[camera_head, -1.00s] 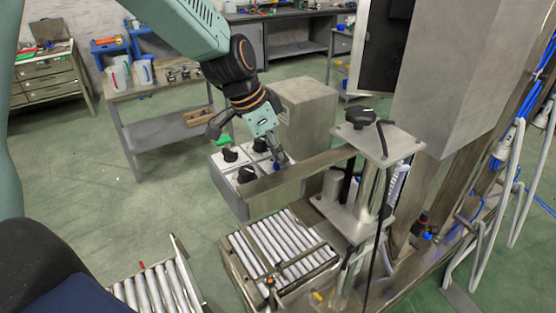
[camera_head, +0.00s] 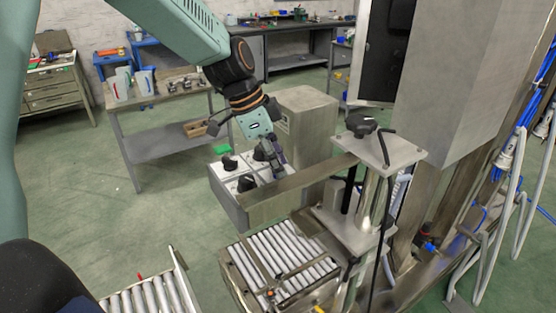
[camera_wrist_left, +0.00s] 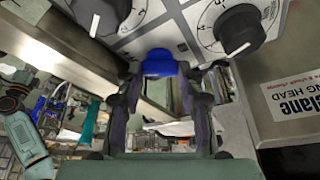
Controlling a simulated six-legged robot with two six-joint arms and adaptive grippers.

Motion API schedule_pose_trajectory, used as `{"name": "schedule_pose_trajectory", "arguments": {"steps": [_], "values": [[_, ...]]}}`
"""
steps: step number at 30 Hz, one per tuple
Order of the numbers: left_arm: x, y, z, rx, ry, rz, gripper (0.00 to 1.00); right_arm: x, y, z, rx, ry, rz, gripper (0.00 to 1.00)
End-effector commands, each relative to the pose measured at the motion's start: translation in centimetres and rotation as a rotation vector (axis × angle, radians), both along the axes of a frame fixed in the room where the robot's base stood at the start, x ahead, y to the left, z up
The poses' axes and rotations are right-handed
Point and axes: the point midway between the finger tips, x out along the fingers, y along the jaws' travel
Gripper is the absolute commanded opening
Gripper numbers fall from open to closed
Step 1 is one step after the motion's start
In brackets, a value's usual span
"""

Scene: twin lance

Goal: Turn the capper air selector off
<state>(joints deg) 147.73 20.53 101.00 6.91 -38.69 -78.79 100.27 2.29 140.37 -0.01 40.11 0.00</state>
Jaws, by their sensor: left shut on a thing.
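The control box (camera_head: 232,205) has a pale top panel with black dials, one of them the near dial (camera_head: 247,183). My left gripper (camera_head: 278,170) points down at the panel's right side. In the left wrist view, a blue knob (camera_wrist_left: 159,63) lies between the fingertips of my left gripper (camera_wrist_left: 158,75), which is shut on it. Two black dials with white pointer lines and printed numbers, the left dial (camera_wrist_left: 103,12) and the right dial (camera_wrist_left: 238,28), sit on either side. The knob is hidden by the fingers in the head view. My right gripper is not in view.
A metal rail (camera_head: 290,193) runs close in front of the box to a post assembly with a black hand knob (camera_head: 361,124). A roller conveyor (camera_head: 275,262) lies below. A grey cabinet (camera_head: 306,125) stands behind. Open floor is at left.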

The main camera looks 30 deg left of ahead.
Motion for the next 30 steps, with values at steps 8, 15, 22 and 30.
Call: {"name": "schedule_pose_trajectory", "arguments": {"steps": [8,15,22,30], "values": [[0.2,0.1,0.2,0.002,-0.008,0.000,0.47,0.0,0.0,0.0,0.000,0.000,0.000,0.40],[0.1,0.0,0.1,0.001,-0.004,0.001,0.47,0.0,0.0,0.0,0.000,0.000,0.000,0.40],[-0.2,0.7,2.2,-0.002,-0.008,0.001,0.47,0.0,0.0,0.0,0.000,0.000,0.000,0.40],[-1.3,2.6,7.3,0.000,-0.010,0.002,0.47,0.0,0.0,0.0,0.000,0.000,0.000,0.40]]}}
